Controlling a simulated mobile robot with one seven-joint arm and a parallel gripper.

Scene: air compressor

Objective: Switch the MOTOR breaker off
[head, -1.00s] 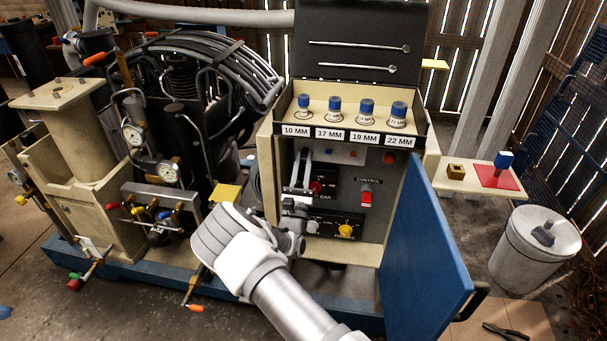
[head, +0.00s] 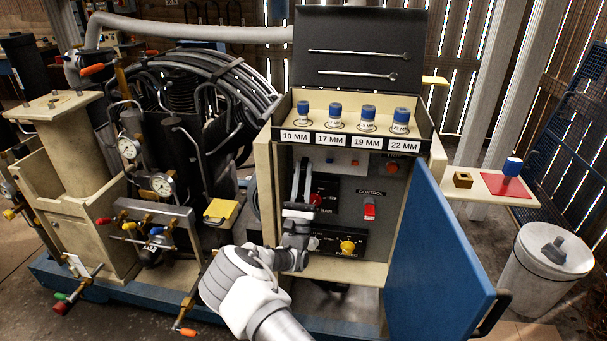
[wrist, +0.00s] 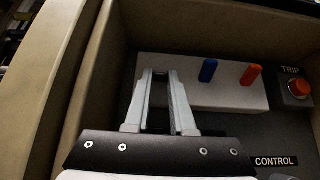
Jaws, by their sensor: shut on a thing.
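The open control cabinet's dark panel (head: 387,185) carries a CONTROL label (head: 370,193) above a red and white breaker (head: 370,209). My gripper (head: 302,164) reaches up into the panel's left side, left of that breaker. In the wrist view, my gripper's two fingers (wrist: 157,76) are nearly parallel with a narrow gap, in front of a white strip's left end. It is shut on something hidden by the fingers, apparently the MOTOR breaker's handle. No MOTOR label shows, and I cannot tell the lever's position. A red part (head: 316,199) shows just right of the fingers.
The white strip (wrist: 226,97) holds a blue toggle (wrist: 208,70) and an orange-red toggle (wrist: 251,75). A red TRIP button (wrist: 299,88) is to their right. A yellow knob (head: 347,246) sits below. The blue door (head: 435,250) stands open at right.

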